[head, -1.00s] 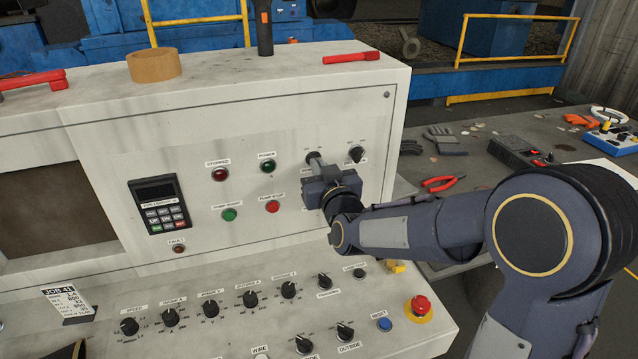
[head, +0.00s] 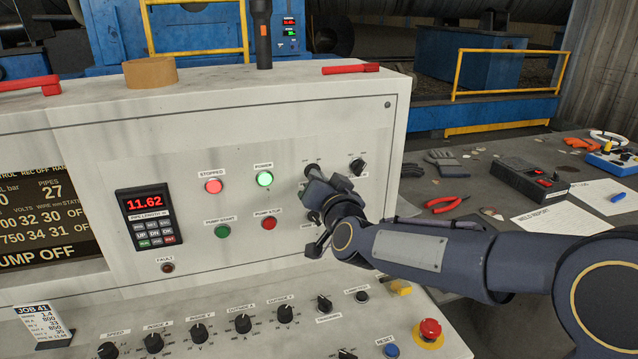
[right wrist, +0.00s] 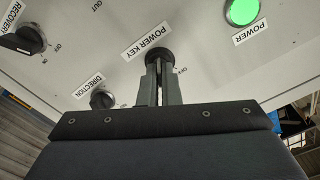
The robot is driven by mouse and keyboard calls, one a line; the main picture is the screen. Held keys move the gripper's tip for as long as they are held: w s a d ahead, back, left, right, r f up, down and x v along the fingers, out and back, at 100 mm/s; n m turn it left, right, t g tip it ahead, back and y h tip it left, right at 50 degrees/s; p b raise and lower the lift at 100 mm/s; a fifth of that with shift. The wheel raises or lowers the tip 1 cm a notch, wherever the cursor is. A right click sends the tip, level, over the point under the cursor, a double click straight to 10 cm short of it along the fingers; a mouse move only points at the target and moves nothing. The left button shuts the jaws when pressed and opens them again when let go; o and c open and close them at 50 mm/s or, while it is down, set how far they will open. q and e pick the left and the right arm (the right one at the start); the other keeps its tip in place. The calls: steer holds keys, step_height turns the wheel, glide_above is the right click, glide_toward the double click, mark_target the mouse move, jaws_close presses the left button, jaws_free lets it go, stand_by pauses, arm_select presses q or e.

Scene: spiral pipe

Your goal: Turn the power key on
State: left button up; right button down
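The power key (right wrist: 157,57) is a small dark switch on the upright panel, beside the white POWER KEY label in the right wrist view. My right gripper (right wrist: 160,85) has its two fingers close together on either side of the key, shut on it. In the head view my right gripper (head: 314,178) is at the panel, tilted, and mostly covers the key. The green POWER lamp (head: 265,179) is lit; it also glows in the right wrist view (right wrist: 242,11). My left gripper is not in view.
The STOPPED lamp (head: 213,186) glows red and the pipe length display (head: 145,202) reads 11.62. A red emergency button (head: 430,329) is on the lower desk.

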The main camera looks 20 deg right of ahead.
stand_by(0.3)
steer(key=c, duration=1.6)
jaws_free()
steer(key=shift+c, duration=0.2)
steer(key=shift+s, duration=0.1)
steer(key=s, duration=0.7)
steer(key=shift+s+d, duration=0.15)
steer(key=shift+s, duration=0.2)
steer(key=s+d+f+n+g+y+p, duration=0.1)
steer(key=s+f+g, duration=0.3)
steer(key=s, duration=0.5)
steer(key=s+d+f+n+g+y+p, duration=0.1)
steer(key=s+f+g, duration=0.3)
steer(key=s, duration=0.5)
steer(key=s+d+f+n+g+y+p, duration=0.1)
steer(key=s+f+g, duration=0.3)
steer(key=s, duration=0.6)
step_height(320, 180, down, 3)
steer(key=shift+r+n, duration=0.2)
steer(key=shift+n, duration=0.3)
